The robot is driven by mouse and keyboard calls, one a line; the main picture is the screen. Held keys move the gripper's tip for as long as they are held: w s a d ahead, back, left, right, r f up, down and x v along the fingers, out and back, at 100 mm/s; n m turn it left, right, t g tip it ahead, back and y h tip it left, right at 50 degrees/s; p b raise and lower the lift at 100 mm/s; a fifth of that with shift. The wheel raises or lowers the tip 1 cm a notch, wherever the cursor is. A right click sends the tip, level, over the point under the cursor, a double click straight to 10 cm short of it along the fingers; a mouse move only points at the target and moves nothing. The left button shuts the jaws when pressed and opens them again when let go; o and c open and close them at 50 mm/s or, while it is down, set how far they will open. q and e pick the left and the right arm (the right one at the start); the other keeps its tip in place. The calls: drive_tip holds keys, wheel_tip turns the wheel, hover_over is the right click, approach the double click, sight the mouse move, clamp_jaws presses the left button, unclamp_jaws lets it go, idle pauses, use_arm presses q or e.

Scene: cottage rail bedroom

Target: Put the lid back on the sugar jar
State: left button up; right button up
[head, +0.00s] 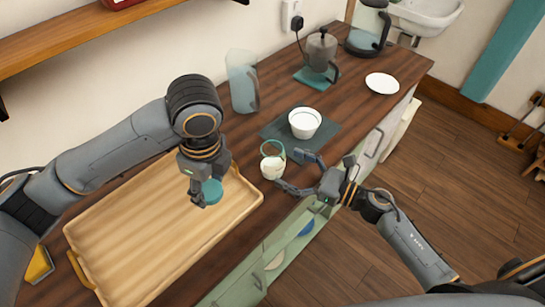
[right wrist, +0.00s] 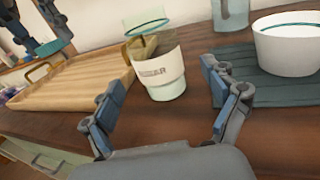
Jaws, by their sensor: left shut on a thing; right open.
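The sugar jar (head: 272,170) stands upright on the wooden counter, just right of the tray. In the right wrist view the jar (right wrist: 164,78) shows part of a dark label, a see-through upper part and a teal rim, with no lid on it. My left gripper (head: 204,190) is shut on a round teal lid (head: 213,191), held above the tray, left of the jar. The lid also shows in the right wrist view (right wrist: 50,47). My right gripper (head: 292,172) is open and empty, its fingers pointing toward the jar, which appears between and beyond the fingertips.
A wooden tray (head: 160,235) covers the near left of the counter. A white bowl (head: 304,124) stands on a dark mat (head: 277,129) behind the jar. A glass pitcher (head: 242,80), a French press (head: 321,50), a white plate (head: 382,83) and a kettle (head: 368,28) stand farther back.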

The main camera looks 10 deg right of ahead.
sight(284, 164)
use_arm(q)
drive_tip(key=shift+r+p, duration=0.4)
use_arm(e)
drive_tip(key=shift+w+a+r, duration=0.25)
drive_tip(key=shift+a, duration=0.05)
use_arm(q)
drive_tip(key=shift+r+p, duration=0.95)
use_arm(e)
drive_tip(key=x, duration=0.3)
drive_tip(key=shift+w+a+r, duration=0.1)
drive_tip(key=shift+w+a, duration=0.1)
drive_tip(key=shift+a, duration=0.05)
drive_tip(key=shift+w+a, duration=0.25)
drive_tip(key=shift+a, duration=0.1)
drive_tip(key=shift+f, duration=0.2)
drive_tip(key=shift+d, duration=0.1)
drive_tip(key=c, duration=1.5)
drive_tip(key=shift+r, duration=0.25)
